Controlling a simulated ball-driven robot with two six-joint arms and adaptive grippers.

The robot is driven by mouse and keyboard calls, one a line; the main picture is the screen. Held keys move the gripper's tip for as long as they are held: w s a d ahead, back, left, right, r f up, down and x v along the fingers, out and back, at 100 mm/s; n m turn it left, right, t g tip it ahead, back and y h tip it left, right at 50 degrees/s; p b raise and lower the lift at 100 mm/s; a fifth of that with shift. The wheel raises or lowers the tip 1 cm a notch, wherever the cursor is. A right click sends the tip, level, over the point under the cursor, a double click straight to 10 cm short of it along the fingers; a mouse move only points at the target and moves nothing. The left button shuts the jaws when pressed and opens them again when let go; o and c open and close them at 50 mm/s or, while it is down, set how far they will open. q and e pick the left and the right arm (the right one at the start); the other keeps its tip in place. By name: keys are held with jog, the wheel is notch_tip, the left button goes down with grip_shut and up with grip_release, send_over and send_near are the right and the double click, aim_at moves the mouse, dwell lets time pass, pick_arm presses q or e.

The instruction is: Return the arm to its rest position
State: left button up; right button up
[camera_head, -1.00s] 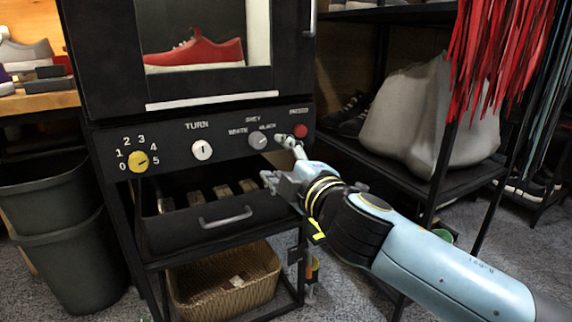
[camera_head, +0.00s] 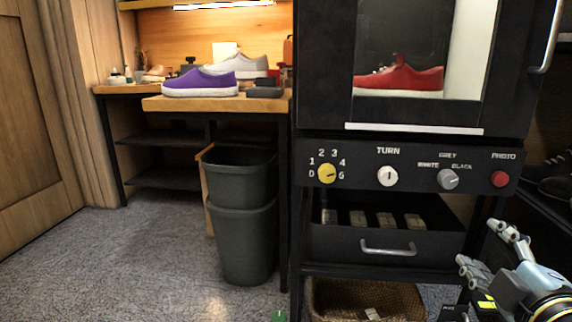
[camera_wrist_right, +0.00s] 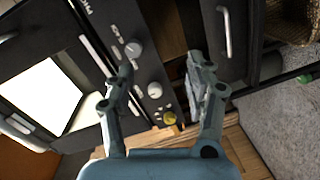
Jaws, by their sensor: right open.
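My right gripper (camera_head: 482,244) is at the lower right of the head view, its two fingers spread and empty. It is in front of the right end of the black machine's frame, below the red photo button (camera_head: 500,179) and apart from it. In the right wrist view the two fingers (camera_wrist_right: 160,68) are wide apart with nothing between them, and the machine's control panel shows sideways beyond them. Part of the right arm is cut off by the picture's edge. My left gripper is not in view.
The black machine (camera_head: 440,233) holds a red sneaker (camera_head: 399,80) behind its window. A drawer handle (camera_head: 388,249) and a wicker basket (camera_head: 335,298) are below. A bench with a purple sneaker (camera_head: 200,83) and dark bins (camera_head: 243,242) stand left. The floor (camera_head: 150,260) at left is clear.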

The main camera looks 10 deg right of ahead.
jog(key=s+a+f+m+g+y+p, duration=0.25)
jog(key=s+f+m+g, duration=0.35)
jog(key=s+f, duration=0.8)
jog(key=s+a+f+m+g+y+p, duration=0.15)
jog(key=s+f+m+g+p, duration=0.3)
jog(key=s+f+g, duration=0.7)
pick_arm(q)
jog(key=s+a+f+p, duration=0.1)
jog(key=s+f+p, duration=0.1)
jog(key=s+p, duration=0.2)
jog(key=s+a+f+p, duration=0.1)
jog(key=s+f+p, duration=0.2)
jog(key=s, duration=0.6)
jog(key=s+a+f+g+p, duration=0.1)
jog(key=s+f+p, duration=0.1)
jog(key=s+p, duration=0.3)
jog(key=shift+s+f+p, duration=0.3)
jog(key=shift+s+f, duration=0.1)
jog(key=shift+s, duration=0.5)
pick_arm(e)
jog(key=s+f+t, duration=0.1)
jog(key=s+f, duration=0.2)
jog(key=s, duration=0.6)
jog(key=s+d+f+t, duration=0.1)
jog(key=s+f, duration=0.2)
jog(key=s, duration=0.6)
jog(key=shift+s+d+h, duration=0.25)
jog(key=shift+s+h, duration=0.15)
